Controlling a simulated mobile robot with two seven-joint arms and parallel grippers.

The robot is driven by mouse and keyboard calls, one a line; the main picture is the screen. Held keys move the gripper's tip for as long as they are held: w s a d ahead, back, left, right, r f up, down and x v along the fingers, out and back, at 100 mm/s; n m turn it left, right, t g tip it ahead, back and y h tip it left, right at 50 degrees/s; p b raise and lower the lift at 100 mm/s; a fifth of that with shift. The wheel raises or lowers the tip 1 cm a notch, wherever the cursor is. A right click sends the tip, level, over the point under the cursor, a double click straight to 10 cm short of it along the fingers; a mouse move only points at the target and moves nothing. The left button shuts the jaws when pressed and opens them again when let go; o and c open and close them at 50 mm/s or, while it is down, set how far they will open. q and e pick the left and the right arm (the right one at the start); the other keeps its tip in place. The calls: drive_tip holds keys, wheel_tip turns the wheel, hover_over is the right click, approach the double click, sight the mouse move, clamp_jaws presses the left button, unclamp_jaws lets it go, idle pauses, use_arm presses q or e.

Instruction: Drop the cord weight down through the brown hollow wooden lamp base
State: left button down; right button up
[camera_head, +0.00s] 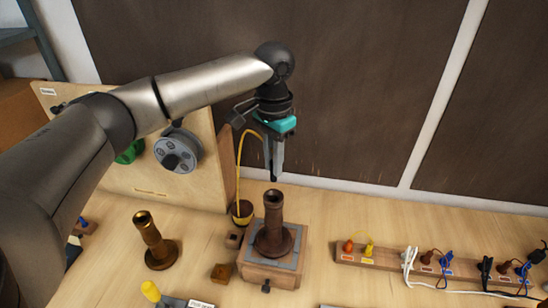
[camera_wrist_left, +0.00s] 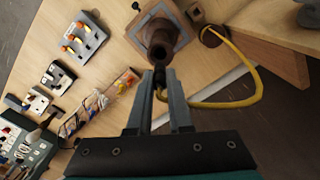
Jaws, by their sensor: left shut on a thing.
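The brown hollow lamp base (camera_head: 272,238) stands upright on a wooden block stand (camera_head: 265,272); its open top also shows in the left wrist view (camera_wrist_left: 160,48). My left gripper (camera_head: 274,163) points down above the base's top. It is shut on the small dark cord weight (camera_head: 274,178), which hangs just over the opening with a small gap in the head view. The weight also shows between the fingertips in the wrist view (camera_wrist_left: 160,77). A yellow cord (camera_head: 239,165) loops from the gripper down to a dark cup (camera_head: 242,211) left of the stand. My right gripper is out of view.
A brass-topped lamp base (camera_head: 158,250) stands at the left. A wooden panel with a grey reel (camera_head: 178,150) stands behind. A wooden strip (camera_head: 390,258) with coloured plugs and cables lies at the right. Small wooden blocks (camera_head: 222,273) lie near the stand.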

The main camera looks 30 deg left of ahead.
sight(273, 180)
use_arm(q)
drive_tip(key=shift+a+f, duration=0.1)
drive_tip(key=shift+f, duration=2)
drive_tip(key=shift+f+b, duration=0.35)
drive_tip(key=shift+f, duration=1.2)
drive_tip(key=c, duration=0.8)
unclamp_jaws()
drive_tip(key=shift+o, duration=0.2)
wheel_tip(273, 180, up, 15)
drive_tip(key=shift+r+b, duration=0.15)
drive_tip(key=shift+b, duration=0.6)
drive_tip(key=shift+s, duration=0.1)
